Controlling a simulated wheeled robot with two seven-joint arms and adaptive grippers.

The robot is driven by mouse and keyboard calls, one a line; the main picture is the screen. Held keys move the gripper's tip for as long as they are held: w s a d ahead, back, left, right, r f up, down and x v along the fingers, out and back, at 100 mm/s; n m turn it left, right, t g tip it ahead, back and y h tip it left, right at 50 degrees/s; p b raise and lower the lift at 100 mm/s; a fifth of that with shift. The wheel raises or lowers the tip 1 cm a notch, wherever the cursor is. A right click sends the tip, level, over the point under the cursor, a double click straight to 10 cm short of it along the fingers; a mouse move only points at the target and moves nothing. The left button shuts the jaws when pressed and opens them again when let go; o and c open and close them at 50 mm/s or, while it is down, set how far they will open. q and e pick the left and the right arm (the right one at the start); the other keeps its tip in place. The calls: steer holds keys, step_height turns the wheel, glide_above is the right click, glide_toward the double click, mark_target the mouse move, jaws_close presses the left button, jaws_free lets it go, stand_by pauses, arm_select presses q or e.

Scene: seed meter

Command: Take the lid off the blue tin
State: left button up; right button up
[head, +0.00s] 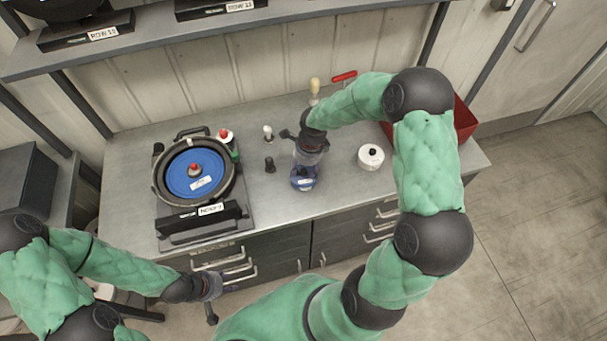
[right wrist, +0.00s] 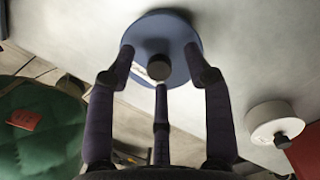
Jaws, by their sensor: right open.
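The blue tin (head: 303,182) stands upright on the grey worktop, below my right gripper (head: 307,167). In the right wrist view, its round blue lid (right wrist: 180,35) has a dark knob (right wrist: 159,68) at the middle. My right gripper (right wrist: 160,80) is open, with its fingers spread around the knob and over the lid. I cannot tell whether any finger touches it. The lid appears to be on the tin; the tin's wall is mostly hidden. My left gripper (head: 213,287) is low in front of the worktop, apart from the objects; its finger opening is unclear.
A white tin (head: 371,160) with a black knob stands right of the blue tin. A red bin (head: 464,122) is at the right end. The seed meter with a blue disc (head: 182,177) is at the left. Small knobs (head: 270,165) stand between. A shelf (head: 200,45) overhangs the back.

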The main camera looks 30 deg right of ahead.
steer(key=shift+f, duration=0.3)
jaws_close()
steer(key=shift+r, duration=0.1)
